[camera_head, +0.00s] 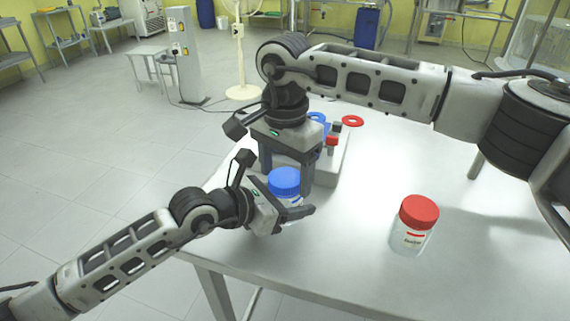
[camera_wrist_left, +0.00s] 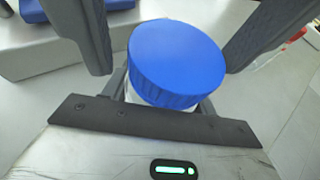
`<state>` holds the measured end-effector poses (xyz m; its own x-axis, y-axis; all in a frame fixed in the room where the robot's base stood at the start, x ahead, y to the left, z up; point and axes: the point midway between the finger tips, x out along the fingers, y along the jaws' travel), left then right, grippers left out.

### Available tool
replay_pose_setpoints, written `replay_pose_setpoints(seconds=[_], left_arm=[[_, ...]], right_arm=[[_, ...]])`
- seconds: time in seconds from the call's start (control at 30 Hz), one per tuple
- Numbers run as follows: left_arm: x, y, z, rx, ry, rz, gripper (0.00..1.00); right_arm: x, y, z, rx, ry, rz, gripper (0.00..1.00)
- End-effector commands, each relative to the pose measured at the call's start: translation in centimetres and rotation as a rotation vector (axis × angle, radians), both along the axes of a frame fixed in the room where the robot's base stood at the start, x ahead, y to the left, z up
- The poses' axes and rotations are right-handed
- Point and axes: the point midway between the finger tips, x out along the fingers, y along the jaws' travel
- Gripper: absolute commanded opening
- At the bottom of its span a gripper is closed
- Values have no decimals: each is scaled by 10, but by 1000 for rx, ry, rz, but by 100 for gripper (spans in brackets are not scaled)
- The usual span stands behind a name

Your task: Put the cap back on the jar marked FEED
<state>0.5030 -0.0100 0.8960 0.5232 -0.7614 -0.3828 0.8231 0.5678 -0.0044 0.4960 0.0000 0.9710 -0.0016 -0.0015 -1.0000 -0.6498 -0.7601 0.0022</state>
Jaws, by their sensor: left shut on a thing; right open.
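A blue cap (camera_head: 285,180) sits at the top of a pale jar (camera_head: 291,201) near the table's left edge. The jar's marking is not readable. My left gripper (camera_head: 289,212) is shut on the jar below the cap. My right gripper (camera_head: 286,172) points down from above, open, with its fingers on either side of the cap. In the left wrist view the blue cap (camera_wrist_left: 177,62) looks level over the jar, and the right gripper's dark fingers stand apart from it. Whether the cap is screwed down cannot be told.
A second jar with a red cap (camera_head: 419,211) stands upright to the right; its label is too small to read. A grey block (camera_head: 328,172) with red and dark parts is behind my right gripper. A red ring (camera_head: 353,121) lies at the back. The front right tabletop (camera_head: 350,270) is clear.

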Motion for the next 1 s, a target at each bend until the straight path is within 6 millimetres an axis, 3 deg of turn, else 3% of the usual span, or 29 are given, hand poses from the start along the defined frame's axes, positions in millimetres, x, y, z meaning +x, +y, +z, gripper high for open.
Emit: replay_pose_setpoints(seconds=[0.07,0.1,0.23,0.27,0.53,0.8,1.0], left_arm=[[0,0,0,0,0,0,0],[0,0,0,0,0,0,0],[0,0,0,0,0,0,0],[0,0,0,0,0,0,0],[0,0,0,-1,1,0,0],[0,0,0,0,0,1,0],[0,0,0,0,0,1,0]], right_arm=[[0,0,0,0,0,0,70],[0,0,0,0,0,0,65],[0,0,0,0,0,0,29],[0,0,0,0,0,0,25],[0,0,0,0,0,-96,25],[0,0,0,-2,0,-639,25],[0,0,0,-2,-1,-840,25]])
